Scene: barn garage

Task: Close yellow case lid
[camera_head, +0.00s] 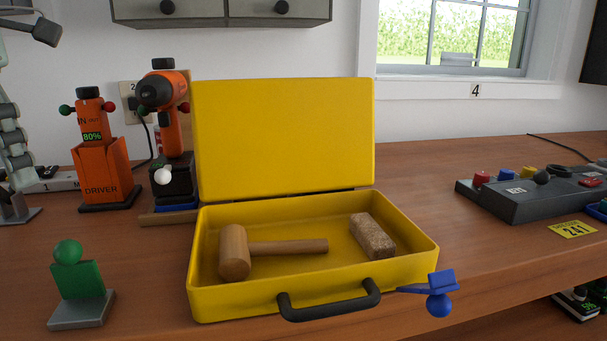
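A yellow case (205,303) sits on the wooden workbench with its black handle (329,303) facing me. Its yellow lid (284,138) stands open, nearly upright, at the back edge of the case. Inside the case lie a wooden mallet (236,253) on the left and a brown speckled block (372,236) on the right. Neither of my grippers shows in the head view.
An orange driver (103,170) and an orange drill (165,95) stand behind and left of the case. A green figure (77,279) stands at front left. A small blue object (440,302) is at the case's right front corner. A grey control box (525,195) stands at right.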

